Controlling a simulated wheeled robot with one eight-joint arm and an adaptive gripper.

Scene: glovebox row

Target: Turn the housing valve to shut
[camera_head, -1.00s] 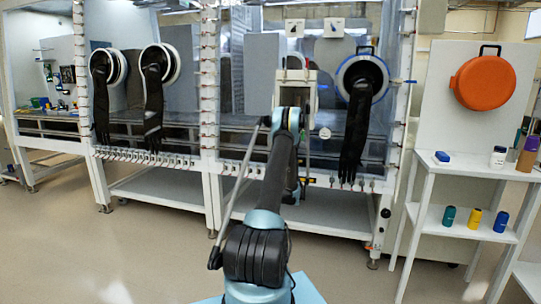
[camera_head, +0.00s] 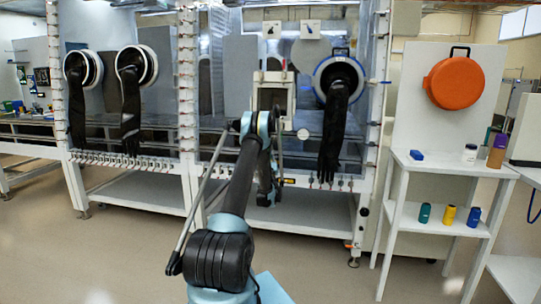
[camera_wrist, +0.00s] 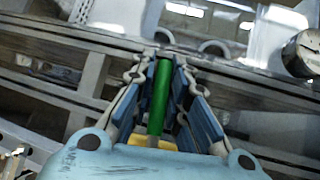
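In the wrist view, a green bar (camera_wrist: 160,98) with a yellow part (camera_wrist: 150,142) at its lower end lies between the fingers of my gripper (camera_wrist: 165,62). I cannot tell for certain whether it is the housing valve's handle. The fingers look apart, one on each side of the bar, with a narrow gap; contact cannot be made out. In the head view, my arm reaches toward the pale housing (camera_head: 273,92) on the glovebox front and hides its lower part. My fingertips and any valve handle there are not clear in that view.
A round white gauge (camera_head: 303,134) is right of my wrist. A glove port (camera_head: 339,77) with a hanging black glove (camera_head: 331,140) is further right. A white shelf stand (camera_head: 440,172) with bottles and an orange round case (camera_head: 455,83) are at the right. Floor at left is open.

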